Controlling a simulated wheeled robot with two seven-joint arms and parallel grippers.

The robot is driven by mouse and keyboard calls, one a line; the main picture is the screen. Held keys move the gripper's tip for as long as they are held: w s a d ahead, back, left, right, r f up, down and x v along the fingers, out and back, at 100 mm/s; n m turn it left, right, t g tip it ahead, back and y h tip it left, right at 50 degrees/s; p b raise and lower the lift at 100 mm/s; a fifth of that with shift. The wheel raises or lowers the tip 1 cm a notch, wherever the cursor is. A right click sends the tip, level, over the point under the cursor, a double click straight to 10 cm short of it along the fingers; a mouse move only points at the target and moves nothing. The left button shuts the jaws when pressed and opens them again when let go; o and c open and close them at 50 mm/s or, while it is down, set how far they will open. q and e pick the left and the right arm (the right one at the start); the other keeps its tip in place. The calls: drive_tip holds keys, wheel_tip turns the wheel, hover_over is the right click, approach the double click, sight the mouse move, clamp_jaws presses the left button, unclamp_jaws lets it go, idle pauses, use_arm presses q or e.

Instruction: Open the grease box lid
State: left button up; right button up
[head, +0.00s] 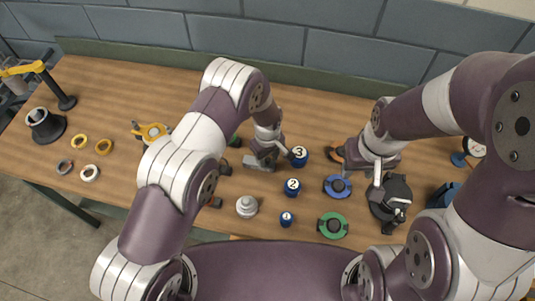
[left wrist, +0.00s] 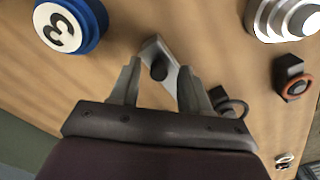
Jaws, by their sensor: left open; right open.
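I cannot tell for sure which thing is the grease box; a dark blue box (head: 441,196) stands at the right, partly hidden by my right arm. My left gripper (head: 263,153) is low over the table's middle. In the left wrist view its two fingers (left wrist: 157,82) are apart, with a grey metal piece with a black knob (left wrist: 152,47) between and beyond them. My right gripper (head: 377,181) is open near a black round housing (head: 398,211), at its upper left; whether they touch is unclear.
Blue cylinders numbered 3 (head: 299,156), 2 (head: 292,187) and 1 (head: 287,219) stand near the middle. A silver stepped part (head: 247,207), a blue ring part (head: 337,187) and a green ring part (head: 332,226) lie nearby. Loose rings (head: 80,141) lie at the left.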

sight(255, 161)
use_arm(q)
drive_tip(key=shift+w+f, duration=0.1)
clamp_jaws()
drive_tip(key=shift+w+a+r+h+b, duration=0.15)
drive_tip(key=shift+a+r+h+b, duration=0.25)
drive_tip(key=shift+h+b, duration=0.45)
drive_tip(key=a+h+b, duration=0.1)
drive_tip(key=b, duration=0.2)
drive_tip(key=a+r+g+h+b, duration=0.1)
drive_tip(key=h+b, duration=0.1)
drive_tip(key=b, duration=0.1)
drive_tip(key=shift+w+r+h, duration=0.15)
drive_tip(key=shift+r+h, duration=0.1)
drive_tip(key=shift+a+r+h+b, duration=0.45)
drive_tip(key=shift+h+b, duration=0.15)
drive_tip(key=shift+b, duration=0.6)
drive_tip(key=shift+w+a+r+h+b, duration=0.1)
drive_tip(key=shift+a+r+h+b, duration=0.05)
drive_tip(key=shift+r+h+b, duration=0.15)
